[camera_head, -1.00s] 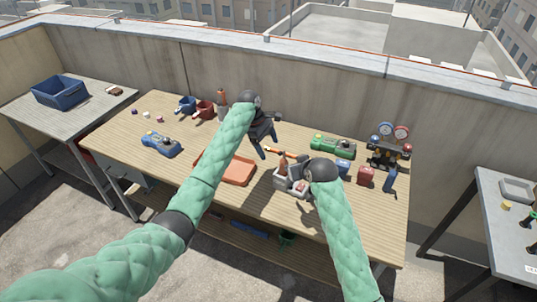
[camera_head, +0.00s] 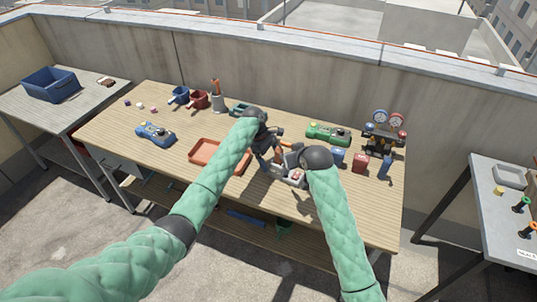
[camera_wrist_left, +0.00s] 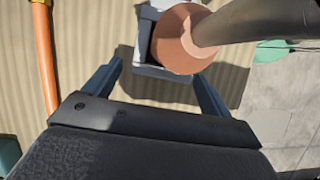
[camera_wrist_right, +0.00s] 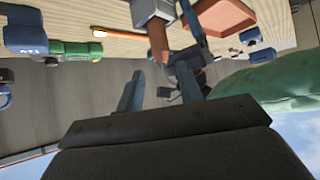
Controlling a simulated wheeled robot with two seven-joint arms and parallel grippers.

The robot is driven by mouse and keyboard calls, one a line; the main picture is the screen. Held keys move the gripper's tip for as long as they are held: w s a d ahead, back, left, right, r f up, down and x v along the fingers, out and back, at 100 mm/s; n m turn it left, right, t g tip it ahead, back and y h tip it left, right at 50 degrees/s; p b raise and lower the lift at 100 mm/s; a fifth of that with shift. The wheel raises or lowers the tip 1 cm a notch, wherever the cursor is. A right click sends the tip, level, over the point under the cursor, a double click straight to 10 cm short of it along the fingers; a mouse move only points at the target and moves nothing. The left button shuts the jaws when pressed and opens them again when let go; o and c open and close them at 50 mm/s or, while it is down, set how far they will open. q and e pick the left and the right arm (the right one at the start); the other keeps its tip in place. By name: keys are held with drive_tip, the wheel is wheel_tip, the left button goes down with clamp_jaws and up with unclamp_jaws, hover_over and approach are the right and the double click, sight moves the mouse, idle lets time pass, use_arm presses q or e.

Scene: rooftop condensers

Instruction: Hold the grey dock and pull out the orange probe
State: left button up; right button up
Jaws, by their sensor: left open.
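The grey dock (camera_head: 287,180) sits on the wooden bench in front of me, partly hidden by my grippers. The orange probe (camera_wrist_left: 178,42) stands in the dock (camera_wrist_left: 146,62) in the left wrist view, with a dark grey cable at its top. My left gripper (camera_head: 268,155) is open over the dock; its fingers (camera_wrist_left: 157,75) lie on either side of the probe's near end, with no clear contact. In the right wrist view my right gripper (camera_wrist_right: 162,82) is open with nothing between its fingers, beside the dock (camera_wrist_right: 152,10) and probe (camera_wrist_right: 158,40).
An orange tray (camera_head: 212,163) lies left of the dock. A green case (camera_head: 328,133), a gauge set (camera_head: 383,130), and blue and red containers (camera_head: 360,163) stand to the right. An orange rod (camera_wrist_right: 120,35) lies close by. A blue tool (camera_head: 155,134) is at left.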

use_arm(q)
drive_tip(key=c, duration=1.2)
use_arm(e)
drive_tip(key=shift+o, duration=0.2)
